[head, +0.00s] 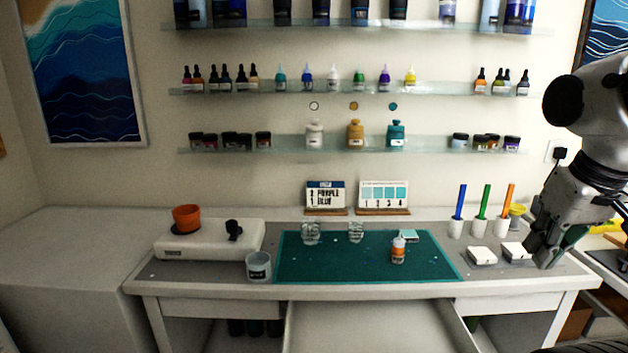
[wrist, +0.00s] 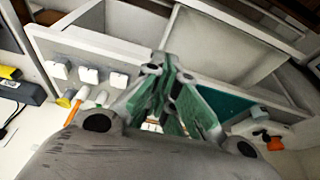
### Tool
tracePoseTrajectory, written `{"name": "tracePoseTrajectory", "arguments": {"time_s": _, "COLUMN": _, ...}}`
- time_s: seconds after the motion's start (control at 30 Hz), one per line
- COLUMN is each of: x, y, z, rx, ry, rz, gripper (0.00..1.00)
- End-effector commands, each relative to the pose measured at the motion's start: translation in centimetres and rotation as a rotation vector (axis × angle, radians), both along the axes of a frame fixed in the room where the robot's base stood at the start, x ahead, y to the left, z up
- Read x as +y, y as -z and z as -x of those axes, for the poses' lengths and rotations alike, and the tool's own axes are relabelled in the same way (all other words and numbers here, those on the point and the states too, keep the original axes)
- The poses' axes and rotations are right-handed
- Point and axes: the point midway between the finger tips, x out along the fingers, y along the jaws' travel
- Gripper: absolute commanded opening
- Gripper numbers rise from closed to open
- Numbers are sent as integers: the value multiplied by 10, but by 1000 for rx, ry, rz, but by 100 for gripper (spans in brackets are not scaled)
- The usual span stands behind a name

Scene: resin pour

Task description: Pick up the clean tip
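I cannot make out a clean tip for certain in either view. My gripper (head: 541,262) is at the right of the workbench, pointing down near its right end. In the wrist view its green-padded fingers (wrist: 160,66) meet at the ends, and I see nothing held between them. White square boxes stand near it: one at the left (head: 482,256) and one closer to the gripper (head: 516,252). A third white box (wrist: 57,68) shows in the wrist view; the arm may hide it in the head view.
Blue (head: 459,203), green (head: 484,203) and orange (head: 507,200) sticks stand in white holders behind the boxes. A teal mat (head: 340,269) bears clear cups and an orange-labelled bottle (head: 398,250). A white drawer (head: 375,325) is open at the front.

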Motion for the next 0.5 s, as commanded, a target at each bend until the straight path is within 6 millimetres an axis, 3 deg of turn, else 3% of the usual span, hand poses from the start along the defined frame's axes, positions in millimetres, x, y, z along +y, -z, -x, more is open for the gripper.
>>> {"name": "tracePoseTrajectory", "arguments": {"time_s": 0.07, "x": -3, "y": -8, "z": 4, "rx": -42, "ry": 18, "rz": -2, "gripper": 0}}
{"name": "tracePoseTrajectory", "arguments": {"time_s": 0.17, "x": -4, "y": -13, "z": 5, "rx": -64, "ry": 21, "rz": -3, "gripper": 18}}
{"name": "tracePoseTrajectory", "arguments": {"time_s": 0.33, "x": 6, "y": 6, "z": -8, "rx": 40, "ry": -23, "rz": 0, "gripper": 49}}
{"name": "tracePoseTrajectory", "arguments": {"time_s": 0.5, "x": 28, "y": 18, "z": -53, "rx": 168, "ry": -90, "rz": 11, "gripper": 50}}
